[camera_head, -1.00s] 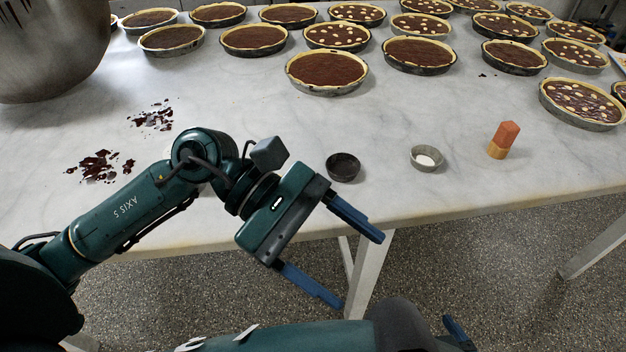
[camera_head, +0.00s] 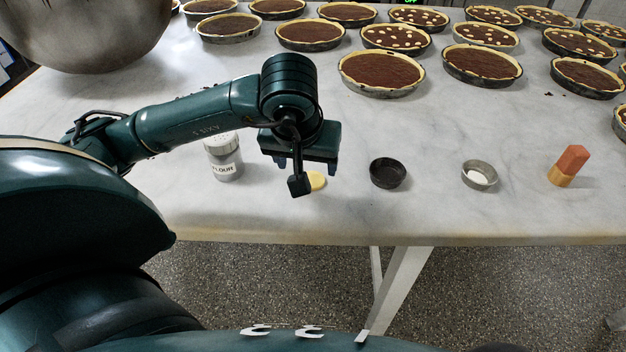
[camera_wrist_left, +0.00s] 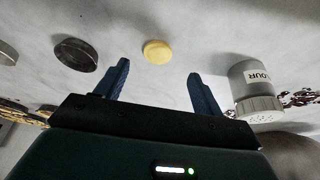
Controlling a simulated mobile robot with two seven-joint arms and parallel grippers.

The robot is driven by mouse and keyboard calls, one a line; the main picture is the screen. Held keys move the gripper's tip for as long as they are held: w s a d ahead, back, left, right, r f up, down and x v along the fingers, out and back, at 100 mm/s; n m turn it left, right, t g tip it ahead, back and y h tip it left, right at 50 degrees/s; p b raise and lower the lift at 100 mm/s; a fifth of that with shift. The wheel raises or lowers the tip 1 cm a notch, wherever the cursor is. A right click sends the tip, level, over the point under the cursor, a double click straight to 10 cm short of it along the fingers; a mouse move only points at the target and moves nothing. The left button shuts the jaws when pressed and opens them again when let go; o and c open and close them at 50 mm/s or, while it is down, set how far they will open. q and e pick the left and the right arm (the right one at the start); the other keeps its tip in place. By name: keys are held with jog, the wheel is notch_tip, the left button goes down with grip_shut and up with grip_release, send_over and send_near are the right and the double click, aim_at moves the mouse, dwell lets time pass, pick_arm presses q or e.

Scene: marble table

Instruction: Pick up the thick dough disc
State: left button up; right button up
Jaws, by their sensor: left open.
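The thick dough disc is a small pale-yellow round (camera_head: 316,181) lying flat on the marble table, partly hidden behind my left wrist in the head view. In the left wrist view the dough disc (camera_wrist_left: 157,51) shows whole, just beyond the fingertips and between their lines. My left gripper (camera_wrist_left: 160,80) is open and empty, its two blue fingers spread on either side of the disc's line and apart from it. In the head view the left gripper (camera_head: 299,165) is over the table by the disc, its fingers mostly hidden. My right gripper does not show.
A flour shaker (camera_head: 224,160) stands just left of the disc. A dark empty tin (camera_head: 388,173), a tin with white contents (camera_head: 479,176) and an orange-and-tan block (camera_head: 568,166) stand to the right. Filled tarts (camera_head: 381,73) cover the back; a large metal bowl (camera_head: 85,30) is back left.

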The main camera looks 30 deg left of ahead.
aim_at(312, 179)
pick_arm(q)
jog(key=shift+p+x, duration=0.3)
jog(key=shift+x, duration=2.65)
jog(key=shift+w+d, duration=0.15)
jog(key=shift+c, duration=0.6)
jog(key=c, duration=0.7)
jog(key=shift+o, duration=0.2)
jog(key=shift+r, duration=0.15)
notch_tip(312, 179, up, 10)
